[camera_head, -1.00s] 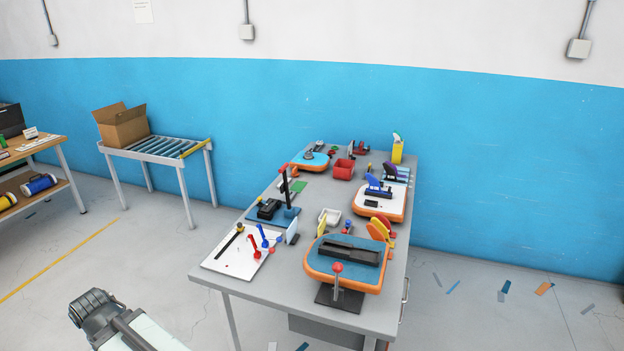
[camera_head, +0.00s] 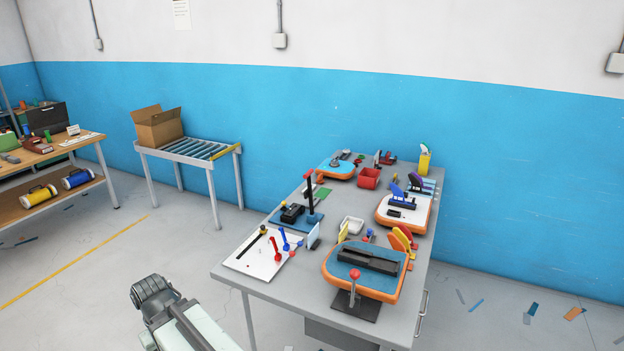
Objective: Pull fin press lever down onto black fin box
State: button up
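A blue board with an orange rim (camera_head: 330,272) lies at the near right of the grey table. A long black box-like piece (camera_head: 368,259) sits on it, and I take this for the fin box. A lever with a red ball knob (camera_head: 354,275) stands upright at the board's near edge, over a black base plate (camera_head: 357,309). Another upright black lever with a red top (camera_head: 309,191) stands farther left beside a black block (camera_head: 292,213). I cannot tell for sure which is the fin press lever. Part of my arm shows at lower left; no gripper fingers show.
The grey table (camera_head: 228,270) also holds a white panel (camera_head: 245,262) with red and blue tools, a white orange-rimmed board (camera_head: 415,217), a red bin (camera_head: 368,178) and a yellow holder (camera_head: 424,163). A roller stand (camera_head: 190,150) with a cardboard box (camera_head: 157,127) is behind left.

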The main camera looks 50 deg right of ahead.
aim_at(308, 194)
jog(key=z, duration=0.1)
jog(key=i, duration=1)
jog(key=u, duration=0.1)
